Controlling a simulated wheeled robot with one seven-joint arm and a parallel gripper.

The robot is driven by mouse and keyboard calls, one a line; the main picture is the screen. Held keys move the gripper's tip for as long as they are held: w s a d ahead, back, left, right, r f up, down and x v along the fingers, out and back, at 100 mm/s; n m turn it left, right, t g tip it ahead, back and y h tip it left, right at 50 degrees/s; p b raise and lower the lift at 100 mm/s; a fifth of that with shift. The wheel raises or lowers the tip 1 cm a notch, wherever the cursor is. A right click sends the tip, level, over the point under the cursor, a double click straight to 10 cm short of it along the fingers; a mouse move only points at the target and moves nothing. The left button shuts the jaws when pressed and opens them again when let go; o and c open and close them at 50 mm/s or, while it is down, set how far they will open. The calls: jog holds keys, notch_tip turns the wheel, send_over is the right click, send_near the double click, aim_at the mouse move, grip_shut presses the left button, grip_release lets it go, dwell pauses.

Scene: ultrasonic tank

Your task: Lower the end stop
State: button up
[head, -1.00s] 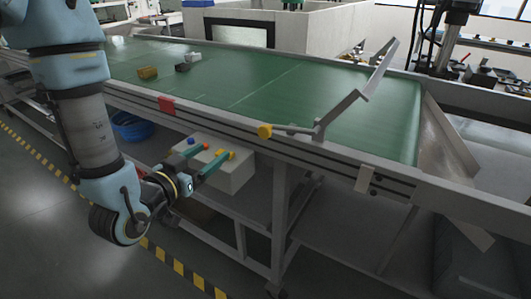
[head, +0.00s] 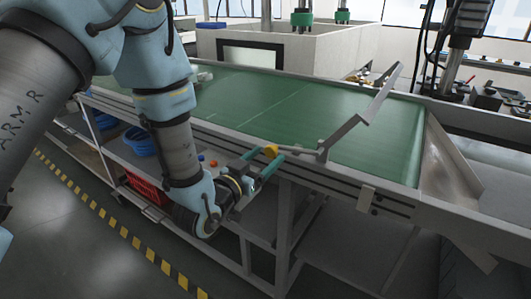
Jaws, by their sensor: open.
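The end stop (head: 372,98) is a grey bar raised at a slant above the right end of the green conveyor belt. Its bracket and grey lever (head: 303,151) sit on the conveyor's near side rail. The knob appears between the fingertips in this view. I cannot tell whether either finger touches it.
The conveyor's near rail (head: 330,180) runs along right in front of my gripper. A metal chute (head: 447,165) is at the belt's right end. A blue bin (head: 140,141) and a red crate (head: 147,188) are below the conveyor. The belt (head: 300,108) is clear around the stop.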

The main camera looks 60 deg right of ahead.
jog(key=shift+d, duration=0.2)
grip_shut()
dwell(0.6)
dwell(0.8)
